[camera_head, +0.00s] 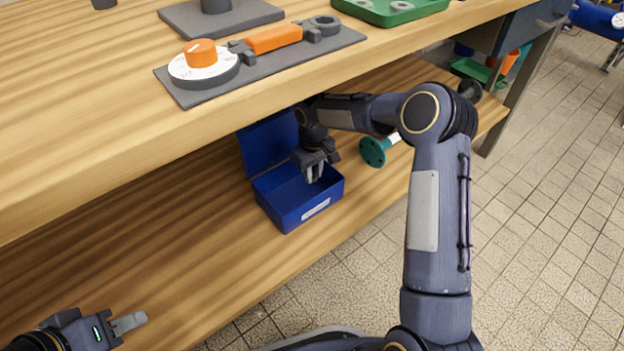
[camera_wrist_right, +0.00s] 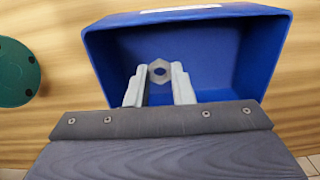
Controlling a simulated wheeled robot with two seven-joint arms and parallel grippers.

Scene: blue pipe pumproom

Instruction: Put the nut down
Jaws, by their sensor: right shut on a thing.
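The nut (camera_wrist_right: 159,71) is a small grey hexagonal ring. In the right wrist view it sits between the fingertips of my right gripper (camera_wrist_right: 159,78), which is shut on it. In the head view my right gripper (camera_head: 314,174) reaches down into the open blue box (camera_head: 291,207) on the lower shelf, and the nut cannot be made out there. The blue box also fills the wrist view (camera_wrist_right: 262,60), behind the nut. I cannot tell whether the nut touches the box floor. My left gripper (camera_head: 130,324) is at the lower left, empty, with only one finger clearly visible.
A green flanged part (camera_head: 373,152) lies on the shelf (camera_head: 215,265) right of the box. The bench top (camera_head: 100,110) overhangs the shelf and holds a grey plate with an orange-knobbed dial (camera_head: 203,62) and orange-handled tool (camera_head: 274,39). The shelf left of the box is clear.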

